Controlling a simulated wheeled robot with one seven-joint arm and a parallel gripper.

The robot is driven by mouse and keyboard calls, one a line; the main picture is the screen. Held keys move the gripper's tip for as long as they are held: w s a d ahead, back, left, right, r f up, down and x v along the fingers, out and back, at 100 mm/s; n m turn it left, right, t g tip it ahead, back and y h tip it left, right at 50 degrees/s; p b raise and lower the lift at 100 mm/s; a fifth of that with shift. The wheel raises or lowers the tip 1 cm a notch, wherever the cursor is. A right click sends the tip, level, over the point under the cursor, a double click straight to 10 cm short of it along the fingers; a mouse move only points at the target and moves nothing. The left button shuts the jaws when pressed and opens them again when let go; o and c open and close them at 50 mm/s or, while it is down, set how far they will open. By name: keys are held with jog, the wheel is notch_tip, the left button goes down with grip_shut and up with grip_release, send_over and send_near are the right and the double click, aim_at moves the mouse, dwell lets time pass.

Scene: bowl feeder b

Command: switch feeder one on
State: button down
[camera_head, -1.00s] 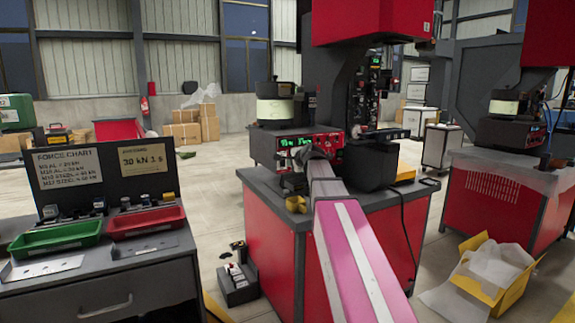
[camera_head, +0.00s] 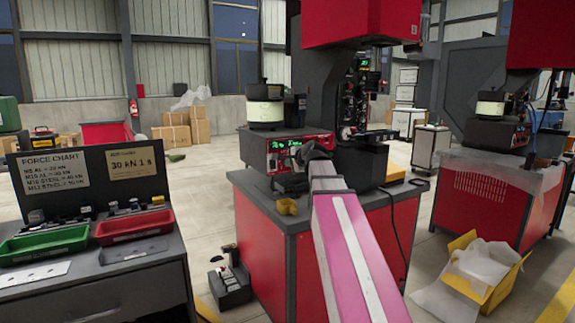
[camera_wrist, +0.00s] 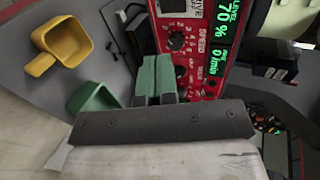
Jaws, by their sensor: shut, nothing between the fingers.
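A bowl feeder (camera_head: 265,112) with a red control panel (camera_head: 288,152) and lit green digits stands on the nearer red cabinet. Which number it bears cannot be read. In the wrist view the panel (camera_wrist: 205,62) shows a black SPEED knob (camera_wrist: 176,42) and a display (camera_wrist: 233,18) reading 70 % and 0/min. A power switch cannot be made out. My gripper (camera_wrist: 155,62) is shut and empty, its green fingers together in front of the panel's lower edge beside the knob. Whether they touch it cannot be told. In the head view my arm hides part of the panel.
A yellow scoop (camera_wrist: 62,42) and a green scoop (camera_wrist: 95,98) lie beside the panel. A second bowl feeder (camera_head: 490,108) stands on the right cabinet. A bench with green (camera_head: 42,243) and red (camera_head: 134,227) trays is at left. A pedal box (camera_head: 230,288) stands on the floor.

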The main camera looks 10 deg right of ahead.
aim_at(273, 169)
jog(key=shift+s+f, duration=0.2)
jog(key=shift+f, duration=0.3)
jog(key=shift+w, duration=0.1)
jog(key=x, duration=1.2)
jog(key=shift+w+a+r, duration=0.15)
jog(key=shift+w+r, duration=0.15)
jog(key=shift+w, duration=0.15)
jog(key=shift+w+a+f, duration=0.1)
jog(key=shift+w+a, duration=0.1)
jog(key=shift+w, duration=0.3)
jog(key=shift+w+a+f, duration=0.1)
jog(key=shift+w+f, duration=0.05)
jog(key=shift+w, duration=0.15)
jog(key=shift+s, duration=0.1)
